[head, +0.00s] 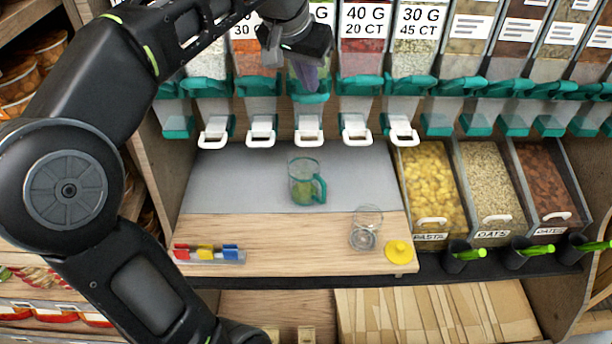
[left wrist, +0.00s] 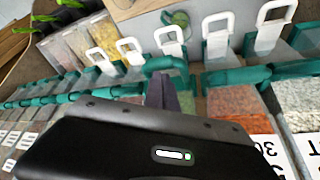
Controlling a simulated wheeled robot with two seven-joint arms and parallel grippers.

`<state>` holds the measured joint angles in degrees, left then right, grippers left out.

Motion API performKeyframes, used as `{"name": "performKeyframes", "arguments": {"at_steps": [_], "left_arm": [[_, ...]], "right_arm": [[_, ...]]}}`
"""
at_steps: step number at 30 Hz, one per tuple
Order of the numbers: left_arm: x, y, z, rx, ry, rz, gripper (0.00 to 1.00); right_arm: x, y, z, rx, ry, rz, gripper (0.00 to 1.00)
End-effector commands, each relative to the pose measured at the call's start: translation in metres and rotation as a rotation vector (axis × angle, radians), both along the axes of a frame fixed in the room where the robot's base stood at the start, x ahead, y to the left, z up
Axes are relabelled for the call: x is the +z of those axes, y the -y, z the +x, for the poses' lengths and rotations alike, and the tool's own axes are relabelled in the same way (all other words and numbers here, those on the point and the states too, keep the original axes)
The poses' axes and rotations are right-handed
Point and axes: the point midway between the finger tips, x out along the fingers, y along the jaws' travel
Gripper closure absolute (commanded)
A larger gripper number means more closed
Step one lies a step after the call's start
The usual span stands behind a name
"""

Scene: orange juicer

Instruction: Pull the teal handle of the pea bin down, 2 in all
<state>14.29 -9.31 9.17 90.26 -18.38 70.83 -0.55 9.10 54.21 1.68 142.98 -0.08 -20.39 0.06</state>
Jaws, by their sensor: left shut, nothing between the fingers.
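The pea bin is the middle dispenser in the head view, with green contents partly hidden by my left gripper (head: 309,84). Its teal handle (head: 308,98) is at the bin's front, with a white loop (head: 309,131) below. My left gripper is at the handle, fingers pointing down, shut and empty. In the left wrist view the dark fingers (left wrist: 165,92) overlap the front of the teal handle (left wrist: 166,64); I cannot tell whether they touch it. A clear jug (head: 304,180) with a teal handle and some green content stands below. My right gripper is not in view.
Other dispensers with teal handles flank the pea bin closely on both sides. A glass jar (head: 366,226) and its yellow lid (head: 398,252) are on the wooden counter (head: 290,230). Coloured clips (head: 206,253) lie at the front left. Pasta (head: 431,182) and other open bins stand at right.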

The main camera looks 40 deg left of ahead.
Motion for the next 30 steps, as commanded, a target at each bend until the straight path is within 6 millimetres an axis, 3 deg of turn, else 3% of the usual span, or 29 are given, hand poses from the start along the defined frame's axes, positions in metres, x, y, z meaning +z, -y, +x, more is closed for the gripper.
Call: {"name": "performKeyframes", "arguments": {"at_steps": [1,12,30], "left_arm": [[0.009,0.0,0.0,0.0,-0.007,-0.001,1.0],[0.042,-0.004,0.005,0.0,-0.004,-0.001,1.0],[0.044,-0.005,0.006,0.0,-0.001,0.0,1.0]], "right_arm": [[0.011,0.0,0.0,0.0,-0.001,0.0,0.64],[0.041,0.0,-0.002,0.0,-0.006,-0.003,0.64],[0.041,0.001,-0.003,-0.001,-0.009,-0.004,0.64]]}}
